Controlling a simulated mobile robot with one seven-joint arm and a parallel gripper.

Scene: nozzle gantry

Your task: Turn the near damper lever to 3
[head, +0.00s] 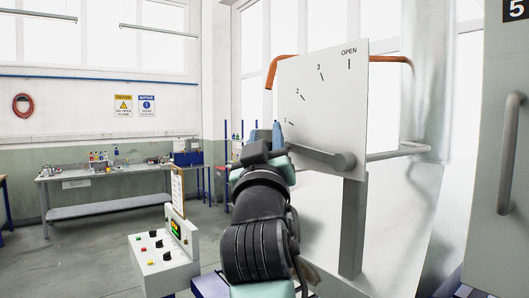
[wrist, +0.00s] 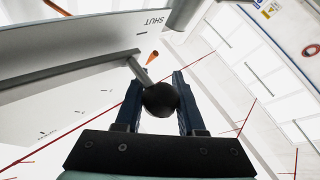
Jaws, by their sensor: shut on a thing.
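The damper lever (head: 318,154) is a grey bar on a pivot at the lower right of a white dial plate (head: 335,105). It points left, tilted slightly up, below mark 1. The plate carries marks 1, 2, 3 and OPEN. In the head view my gripper (head: 277,142) hides the knob and the lever's end.
An orange bent bar (head: 285,62) shows behind the plate's top edge. A grey post (head: 353,225) holds the plate. A control box (head: 163,255) with buttons stands at lower left. A workbench (head: 105,174) is far left. A grey door handle (head: 510,152) is at right.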

